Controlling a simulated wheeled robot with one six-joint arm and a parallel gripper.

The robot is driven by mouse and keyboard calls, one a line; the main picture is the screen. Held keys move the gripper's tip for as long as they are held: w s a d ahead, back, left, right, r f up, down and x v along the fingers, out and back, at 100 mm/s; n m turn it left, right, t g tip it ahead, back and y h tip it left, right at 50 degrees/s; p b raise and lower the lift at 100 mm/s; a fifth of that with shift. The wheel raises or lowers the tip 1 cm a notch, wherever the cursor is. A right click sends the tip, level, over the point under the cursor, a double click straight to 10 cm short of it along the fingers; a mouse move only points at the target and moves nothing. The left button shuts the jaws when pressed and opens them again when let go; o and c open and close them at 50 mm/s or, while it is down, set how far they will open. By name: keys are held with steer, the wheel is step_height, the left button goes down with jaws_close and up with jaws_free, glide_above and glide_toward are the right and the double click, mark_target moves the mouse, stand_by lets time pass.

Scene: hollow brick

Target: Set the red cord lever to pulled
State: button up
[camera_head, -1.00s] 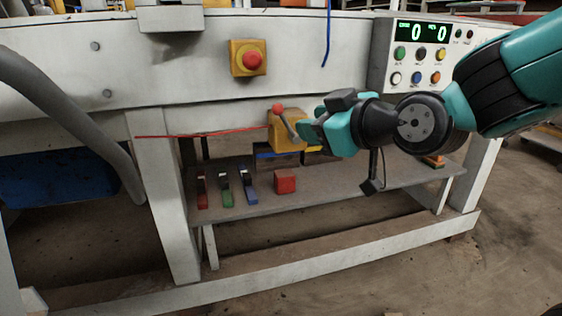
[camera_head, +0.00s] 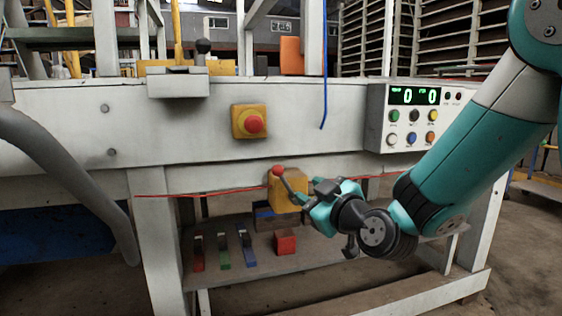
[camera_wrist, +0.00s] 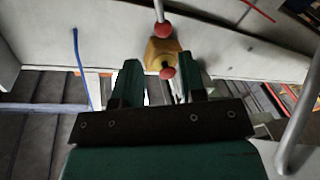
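The red cord lever is a grey rod with a red ball knob (camera_head: 278,171) on a yellow box (camera_head: 289,190) under the machine's beam. The rod leans up and left. A thin red cord (camera_head: 215,193) runs left from the box. My gripper (camera_head: 305,203) is just right of and below the knob, partly over the box's right side. In the wrist view, which looks upside down, the lever's knob (camera_wrist: 163,30) is beyond the two spread fingers (camera_wrist: 160,76), with nothing between them. I cannot tell whether a finger touches the rod.
A yellow box with a red push button (camera_head: 252,122) is on the beam above the lever. A control box (camera_head: 413,118) with a display showing two zeros is at right. Below, a shelf holds red, green and blue levers (camera_head: 223,251) and a red block (camera_head: 285,242). A blue cord (camera_head: 324,70) hangs above.

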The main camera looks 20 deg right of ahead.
mark_target(283, 177)
steer(key=p+x, duration=0.1)
steer(key=x, duration=1.1)
steer(key=shift+w+a+f+p, duration=0.1)
steer(key=shift+w+p, duration=0.05)
steer(key=shift+p, duration=0.2)
steer(key=shift+c, duration=0.5)
jaws_close()
